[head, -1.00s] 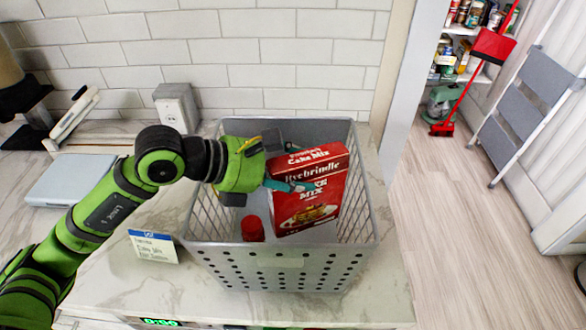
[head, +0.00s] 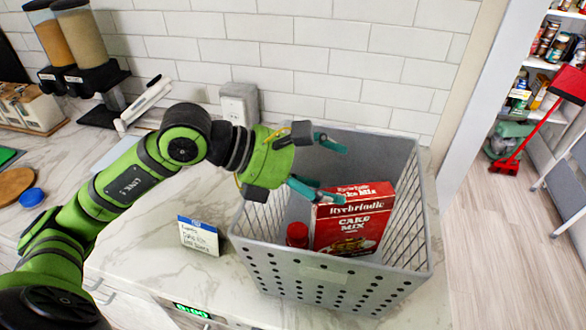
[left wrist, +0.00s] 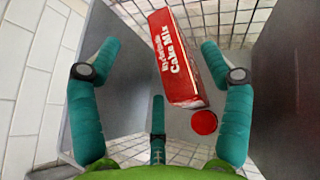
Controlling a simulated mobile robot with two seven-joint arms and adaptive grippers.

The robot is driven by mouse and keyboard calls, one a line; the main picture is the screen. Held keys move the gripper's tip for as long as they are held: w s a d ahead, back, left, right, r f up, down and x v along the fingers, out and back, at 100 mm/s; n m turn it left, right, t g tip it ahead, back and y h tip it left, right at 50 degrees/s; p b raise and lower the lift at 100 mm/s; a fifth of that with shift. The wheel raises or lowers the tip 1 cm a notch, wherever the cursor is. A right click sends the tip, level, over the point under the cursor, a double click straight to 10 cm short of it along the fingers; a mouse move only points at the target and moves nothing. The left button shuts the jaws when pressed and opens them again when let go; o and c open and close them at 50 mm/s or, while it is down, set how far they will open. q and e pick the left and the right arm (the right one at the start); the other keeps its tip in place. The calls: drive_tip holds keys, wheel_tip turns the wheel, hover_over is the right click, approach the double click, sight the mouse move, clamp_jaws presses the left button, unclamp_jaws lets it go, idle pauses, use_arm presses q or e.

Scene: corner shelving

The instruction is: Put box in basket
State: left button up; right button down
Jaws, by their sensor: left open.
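The red cake mix box (head: 352,222) stands inside the grey basket (head: 330,285), near its front right. In the left wrist view the box (left wrist: 174,57) lies beyond the spread fingers, apart from them. The basket's inside wall also shows in that view (left wrist: 285,100). My left gripper (head: 335,172) is open and empty above the basket, just up and left of the box. Its teal fingers show in the left wrist view (left wrist: 158,70). My right gripper is not in view.
A red-capped item (head: 297,235) stands in the basket left of the box. A note card (head: 199,236) stands on the marble counter left of the basket. An outlet (head: 239,104) is on the tiled wall behind. Dispensers (head: 80,45) stand at the back left.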

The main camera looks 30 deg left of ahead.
use_arm(q)
drive_tip(key=b+v, duration=0.2)
drive_tip(key=v, duration=0.5)
drive_tip(key=shift+b, duration=0.3)
